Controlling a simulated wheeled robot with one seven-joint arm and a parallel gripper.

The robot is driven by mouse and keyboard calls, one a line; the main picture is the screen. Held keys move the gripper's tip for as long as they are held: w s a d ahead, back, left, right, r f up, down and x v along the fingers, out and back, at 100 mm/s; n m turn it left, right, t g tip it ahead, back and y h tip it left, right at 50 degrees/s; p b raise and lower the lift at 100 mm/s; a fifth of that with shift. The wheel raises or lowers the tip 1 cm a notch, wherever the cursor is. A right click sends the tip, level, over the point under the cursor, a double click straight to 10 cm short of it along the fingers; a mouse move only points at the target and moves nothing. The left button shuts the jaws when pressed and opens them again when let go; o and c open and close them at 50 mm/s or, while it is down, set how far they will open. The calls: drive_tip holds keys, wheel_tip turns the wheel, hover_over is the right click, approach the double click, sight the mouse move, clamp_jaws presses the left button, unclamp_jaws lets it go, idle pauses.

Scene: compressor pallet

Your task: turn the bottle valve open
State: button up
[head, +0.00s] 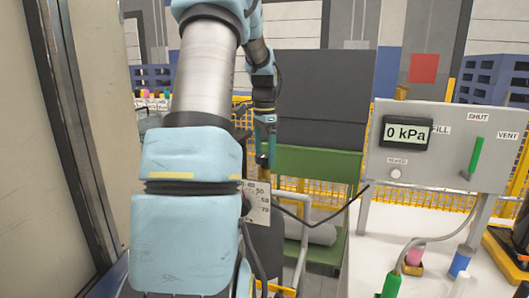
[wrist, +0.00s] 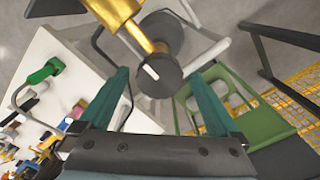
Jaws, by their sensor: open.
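The bottle valve shows in the wrist view as a black round knob (wrist: 158,68) with a white mark, on a gold-coloured body (wrist: 118,15). My gripper (wrist: 158,76) is open, with one teal finger on each side of the knob. I see no clear contact between fingers and knob. In the head view my gripper (head: 265,152) points down just above a gold-coloured part (head: 264,176). My own arm hides much of the area below, including most of the bottle.
A grey panel (head: 440,170) at right carries a display (head: 408,132) reading 0 kPa, a green lever (head: 476,155) and SHUT and VENT labels. A hose with a green end (head: 391,285) lies on the white table (head: 375,230). A green cart (head: 312,163) stands behind my gripper.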

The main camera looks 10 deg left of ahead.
drive_tip(key=c, duration=1.4)
drive_tip(key=shift+o, duration=0.2)
drive_tip(key=shift+r, duration=0.1)
drive_tip(key=n+p, duration=0.1)
drive_tip(key=n, duration=0.4)
drive_tip(key=n+p, duration=0.2)
drive_tip(key=n, duration=0.4)
drive_tip(key=shift+n, duration=0.4)
drive_tip(key=n+p, duration=0.2)
drive_tip(key=n, duration=0.4)
drive_tip(key=n+p, duration=0.2)
drive_tip(key=n, duration=0.3)
drive_tip(key=shift+n, duration=0.7)
